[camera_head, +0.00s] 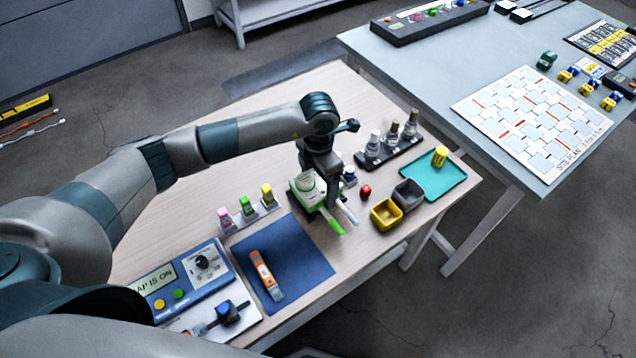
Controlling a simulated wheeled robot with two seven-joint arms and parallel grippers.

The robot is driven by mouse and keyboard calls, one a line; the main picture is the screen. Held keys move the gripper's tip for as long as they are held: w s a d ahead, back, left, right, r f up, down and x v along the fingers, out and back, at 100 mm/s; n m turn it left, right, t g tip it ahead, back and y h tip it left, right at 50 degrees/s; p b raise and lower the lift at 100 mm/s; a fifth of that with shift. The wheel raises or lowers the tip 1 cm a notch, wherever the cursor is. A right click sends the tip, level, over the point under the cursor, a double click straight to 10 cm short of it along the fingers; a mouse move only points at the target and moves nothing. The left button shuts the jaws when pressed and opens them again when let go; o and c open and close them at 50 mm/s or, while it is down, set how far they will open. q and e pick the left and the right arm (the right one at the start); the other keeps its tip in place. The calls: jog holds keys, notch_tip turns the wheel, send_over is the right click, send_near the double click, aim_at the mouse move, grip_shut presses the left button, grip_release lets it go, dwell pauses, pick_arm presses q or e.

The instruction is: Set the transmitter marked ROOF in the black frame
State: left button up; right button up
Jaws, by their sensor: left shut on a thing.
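My left gripper (331,203) points down over the wooden table, at a green and white holder (301,198) with a pale round top. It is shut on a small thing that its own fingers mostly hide. A green pen-like piece (335,226) and a white one (348,212) show beside the fingers. I cannot read the word ROOF on anything. A long black frame-like tray (400,38) with coloured pieces lies at the back of the grey table; I cannot tell if it is the black frame meant. My right gripper is out of view.
An orange and white device (265,275) lies on a blue mat (300,255). Yellow (385,214) and grey (408,195) bins, a teal tray (440,185) and a bottle rack (390,150) stand right of the gripper. The grey table bears a site plan (535,122).

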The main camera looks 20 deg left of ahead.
pick_arm(q)
jog(key=shift+a+f+b, duration=0.1)
jog(key=shift+f+b, duration=0.2)
jog(key=shift+f, duration=0.05)
jog(key=shift+a+f+b, duration=0.3)
jog(key=shift+f+b, duration=0.25)
jog(key=shift+s+f+b, duration=0.15)
jog(key=shift+f+b, duration=0.7)
jog(key=shift+f, duration=0.05)
dwell(0.9)
jog(key=o, duration=1.3)
jog(key=shift+o, duration=0.2)
jog(key=shift+d+r, duration=0.1)
jog(key=shift+r, duration=0.6)
jog(key=shift+r+p, duration=0.3)
jog(key=shift+p, duration=0.15)
jog(key=shift+w+d+r+p, duration=0.1)
jog(key=shift+d+r+p, duration=0.25)
jog(key=shift+r, duration=0.55)
jog(key=shift+w+d+r+p, duration=0.15)
jog(key=shift+r+p, duration=0.35)
jog(key=shift+r, duration=0.4)
jog(key=shift+w+d+r+p, duration=0.1)
jog(key=shift+d+r+p, duration=0.25)
jog(key=shift+r, duration=0.55)
jog(key=shift+a, duration=0.1)
jog(key=shift+r+p, duration=0.25)
jog(key=shift+p, duration=0.05)
